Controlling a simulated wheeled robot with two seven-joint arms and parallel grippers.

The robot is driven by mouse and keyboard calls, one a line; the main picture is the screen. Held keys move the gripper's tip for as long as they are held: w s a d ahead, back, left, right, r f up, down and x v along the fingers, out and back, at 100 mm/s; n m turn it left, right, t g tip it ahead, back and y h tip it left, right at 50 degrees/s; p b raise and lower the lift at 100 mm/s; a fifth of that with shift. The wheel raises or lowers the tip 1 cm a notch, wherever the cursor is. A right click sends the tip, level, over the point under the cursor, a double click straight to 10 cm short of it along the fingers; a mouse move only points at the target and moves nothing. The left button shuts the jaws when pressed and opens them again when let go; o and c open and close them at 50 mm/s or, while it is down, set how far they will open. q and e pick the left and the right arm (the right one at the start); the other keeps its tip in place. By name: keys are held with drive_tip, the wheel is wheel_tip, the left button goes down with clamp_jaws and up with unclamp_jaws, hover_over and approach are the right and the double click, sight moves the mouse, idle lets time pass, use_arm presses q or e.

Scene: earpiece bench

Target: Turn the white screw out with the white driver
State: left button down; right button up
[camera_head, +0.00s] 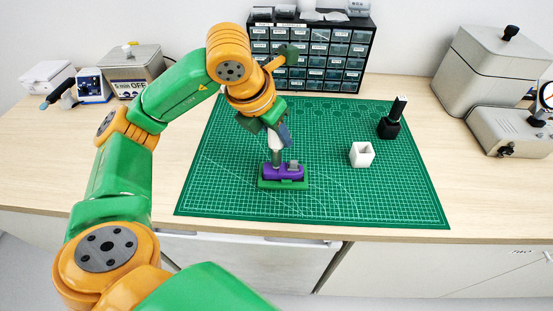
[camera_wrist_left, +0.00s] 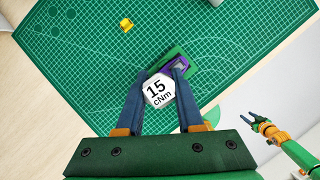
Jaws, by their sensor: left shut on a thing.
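My left gripper (camera_head: 281,135) is shut on the white driver (camera_head: 276,150) and holds it upright, tip down. In the left wrist view the driver's white cap (camera_wrist_left: 158,90) reads "15 cNm" between the two blue fingers (camera_wrist_left: 158,88). Below it a purple earpiece body (camera_head: 274,171) sits in a green fixture (camera_head: 283,184) on the mat. The driver's tip meets or hovers just over the left part of the purple body; I cannot tell which. The white screw cannot be made out. My right gripper (camera_wrist_left: 251,118) shows at the right of the left wrist view, fingers apart and empty.
A white open box (camera_head: 361,155) and a black holder (camera_head: 389,127) with a black-handled tool stand to the right on the green cutting mat (camera_head: 400,200). A drawer cabinet (camera_head: 310,55) stands behind. The mat's front is clear.

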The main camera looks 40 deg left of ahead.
use_arm(q)
drive_tip(key=m, duration=0.1)
drive_tip(key=m+h, duration=0.1)
drive_tip(key=shift+f+m, duration=0.25)
drive_tip(key=shift+m, duration=0.05)
drive_tip(key=shift+r+m+g+h, duration=0.25)
drive_tip(key=shift+m+h, duration=0.25)
drive_tip(key=shift+m, duration=0.6)
drive_tip(key=m+h, duration=0.1)
drive_tip(key=m, duration=0.1)
drive_tip(key=shift+r+m+g+p, duration=0.1)
drive_tip(key=shift+m+g+p, duration=0.2)
drive_tip(key=shift+g+p, duration=0.05)
drive_tip(key=m+g+h+p, duration=0.1)
drive_tip(key=m, duration=0.2)
drive_tip(key=shift+d+r+m+p, duration=0.1)
drive_tip(key=shift+r+m+p, duration=0.05)
drive_tip(key=shift+m+p, duration=0.25)
drive_tip(key=shift+m+g, duration=0.3)
drive_tip(key=shift+m, duration=0.1)
drive_tip(key=shift+s+f, duration=0.1)
drive_tip(key=shift+f, duration=0.2)
use_arm(e)
drive_tip(key=shift+r, duration=0.65)
